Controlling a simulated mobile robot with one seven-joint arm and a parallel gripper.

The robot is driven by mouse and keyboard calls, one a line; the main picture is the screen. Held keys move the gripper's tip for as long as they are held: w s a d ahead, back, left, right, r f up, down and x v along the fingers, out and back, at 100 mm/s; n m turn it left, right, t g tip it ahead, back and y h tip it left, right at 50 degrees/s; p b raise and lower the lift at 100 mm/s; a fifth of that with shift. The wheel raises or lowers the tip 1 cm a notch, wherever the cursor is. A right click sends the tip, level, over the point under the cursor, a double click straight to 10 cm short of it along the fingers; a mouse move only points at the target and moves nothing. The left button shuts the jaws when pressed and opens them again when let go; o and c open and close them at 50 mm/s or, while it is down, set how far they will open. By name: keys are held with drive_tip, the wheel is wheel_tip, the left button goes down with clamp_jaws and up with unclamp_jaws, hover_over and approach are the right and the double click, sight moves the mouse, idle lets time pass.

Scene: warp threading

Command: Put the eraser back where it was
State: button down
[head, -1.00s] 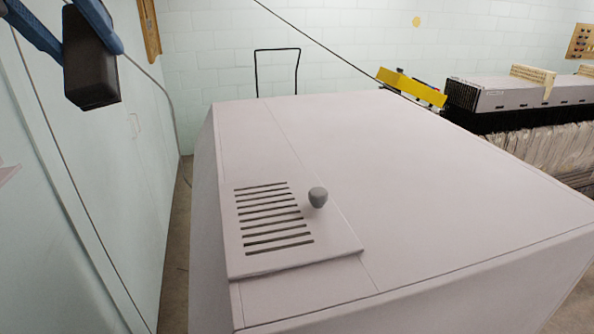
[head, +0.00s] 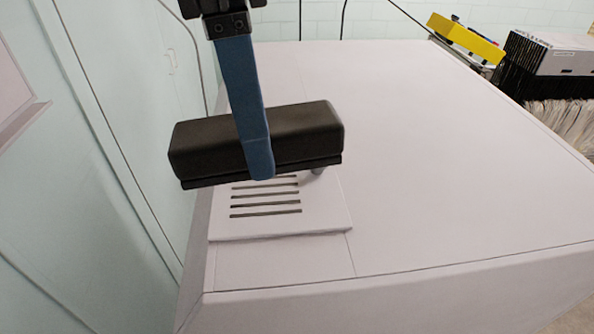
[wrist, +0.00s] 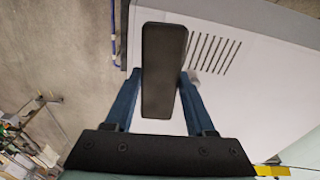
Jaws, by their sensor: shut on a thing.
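The eraser, a long black block, hangs over the vented end of the pale cabinet in the head view (head: 308,135). It also shows lengthwise between my fingers in the wrist view (wrist: 163,70). My gripper (head: 257,150) has blue fingers and is shut on the eraser near its middle. One finger crosses the near face in the head view; the other is hidden behind the eraser. The eraser covers part of the vent slots and most of the knob in the head view.
The pale cabinet top (head: 420,160) is broad and mostly clear. A slotted vent panel (head: 320,215) lies on it below the eraser. A panel with a ledge (head: 25,125) is on the pale green wall at left. A yellow part (head: 465,38) and brushes stand at far right.

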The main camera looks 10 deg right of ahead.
sight(279, 263)
drive_tip(key=shift+m+y, duration=0.3)
drive_tip(key=shift+m, duration=0.3)
drive_tip(key=s+f, duration=0.1)
drive_tip(key=f, duration=0.2)
drive_tip(key=s+f, duration=0.1)
drive_tip(key=f, duration=0.2)
drive_tip(key=s+d+f+p, duration=0.1)
drive_tip(key=f, duration=0.3)
drive_tip(key=shift+s, duration=0.1)
drive_tip(key=shift+c, duration=1.2)
unclamp_jaws()
